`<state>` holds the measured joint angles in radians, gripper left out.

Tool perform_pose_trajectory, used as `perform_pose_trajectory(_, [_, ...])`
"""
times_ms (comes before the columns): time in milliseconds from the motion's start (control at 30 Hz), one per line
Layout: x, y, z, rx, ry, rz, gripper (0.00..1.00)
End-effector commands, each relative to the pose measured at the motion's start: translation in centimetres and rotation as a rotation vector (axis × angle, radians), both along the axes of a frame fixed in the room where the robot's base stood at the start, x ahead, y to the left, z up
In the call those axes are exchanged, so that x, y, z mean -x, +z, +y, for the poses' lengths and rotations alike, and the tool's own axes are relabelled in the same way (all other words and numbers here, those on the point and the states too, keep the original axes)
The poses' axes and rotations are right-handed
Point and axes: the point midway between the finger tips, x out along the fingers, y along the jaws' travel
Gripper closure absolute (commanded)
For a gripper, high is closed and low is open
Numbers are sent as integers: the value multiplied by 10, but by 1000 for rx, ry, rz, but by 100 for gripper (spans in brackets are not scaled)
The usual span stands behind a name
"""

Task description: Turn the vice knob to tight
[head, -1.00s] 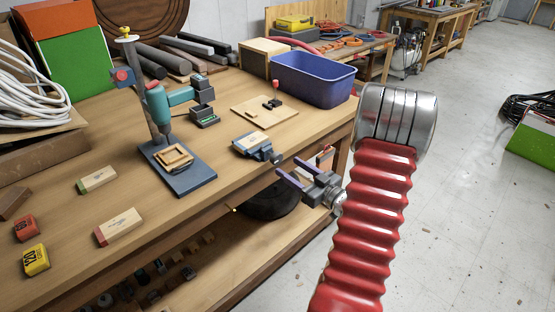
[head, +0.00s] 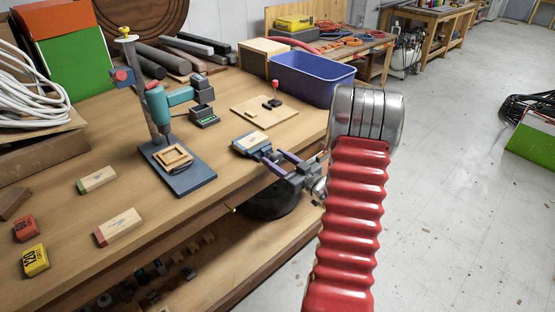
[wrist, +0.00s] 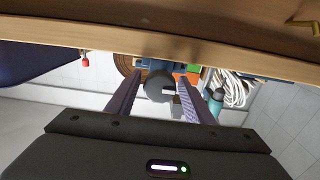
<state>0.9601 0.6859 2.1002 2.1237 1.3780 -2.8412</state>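The small blue-grey vice (head: 258,150) sits at the bench's right edge in the head view, with a pale wood block (head: 254,138) on top. Its round grey knob (wrist: 158,88) faces the wrist camera, with a pale mark on its right part. In the head view the knob is mostly hidden by my gripper (head: 276,160). My gripper is open at the vice's front, its purple fingers on either side of the knob. In the wrist view gaps show between knob and fingers; I cannot tell whether the tips reach past it.
A drill press (head: 172,120) stands left of the vice. Behind are a board with a red-tipped lever (head: 273,92) and a blue bin (head: 312,78). The bench edge (wrist: 200,52) runs close across the top of the wrist view. Open floor lies to the right.

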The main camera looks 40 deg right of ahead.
Motion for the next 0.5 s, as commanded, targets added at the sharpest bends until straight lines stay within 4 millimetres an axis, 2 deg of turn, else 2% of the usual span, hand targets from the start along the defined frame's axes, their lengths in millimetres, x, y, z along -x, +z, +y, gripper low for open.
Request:
perform_pose_trajectory(67, [0,0,0,0,0,0,58])
perform_pose_trajectory(433, [0,0,0,0,0,0,84])
perform_pose_trajectory(500, [0,0,-3,0,-1,0,85])
